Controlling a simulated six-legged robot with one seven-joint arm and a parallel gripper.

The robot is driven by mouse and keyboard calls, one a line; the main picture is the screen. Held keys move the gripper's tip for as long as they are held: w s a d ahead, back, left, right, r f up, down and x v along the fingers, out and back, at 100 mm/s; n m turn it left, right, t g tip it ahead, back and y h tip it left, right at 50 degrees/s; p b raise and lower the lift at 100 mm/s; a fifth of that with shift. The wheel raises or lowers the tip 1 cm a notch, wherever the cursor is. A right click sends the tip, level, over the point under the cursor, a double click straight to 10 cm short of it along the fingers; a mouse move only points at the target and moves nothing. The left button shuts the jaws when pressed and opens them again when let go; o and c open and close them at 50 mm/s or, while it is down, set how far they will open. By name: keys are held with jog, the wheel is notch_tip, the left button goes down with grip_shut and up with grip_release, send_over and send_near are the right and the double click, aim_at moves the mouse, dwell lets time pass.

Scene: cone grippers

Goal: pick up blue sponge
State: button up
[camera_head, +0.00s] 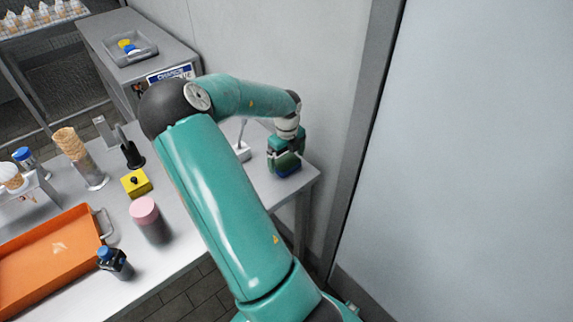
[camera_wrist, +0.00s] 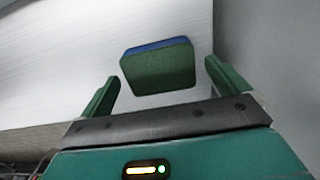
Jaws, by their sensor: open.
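The blue sponge (camera_wrist: 158,68) lies on the table in the wrist view, with a dark green face and a blue edge along its far side. It sits between and slightly beyond the fingertips of my gripper (camera_wrist: 160,82), with gaps to both fingers. My gripper is open and empty. In the head view, my gripper (camera_head: 287,160) is low over the right end of the table. A bit of blue shows under it there, and the rest of the sponge is hidden behind it.
The table (camera_head: 190,215) also holds an orange tray (camera_head: 60,255), a pink-topped cylinder (camera_head: 148,218), a yellow box (camera_head: 136,183), a blue-capped bottle (camera_head: 115,263) and stacked cones (camera_head: 72,145). A wall stands close behind the table's right end.

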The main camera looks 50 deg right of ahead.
jog(key=shift+f, duration=0.95)
jog(key=shift+w, duration=0.1)
jog(key=c, duration=1.1)
jog(key=shift+o, duration=0.2)
jog(key=shift+r, duration=0.1)
jog(key=shift+r, duration=0.4)
notch_tip(320, 180, up, 2)
jog(key=shift+r, duration=0.2)
jog(key=s+a+r, duration=0.9)
jog(key=a, duration=0.1)
jog(key=shift+s+a+r, duration=0.15)
jog(key=shift+a+r, duration=0.15)
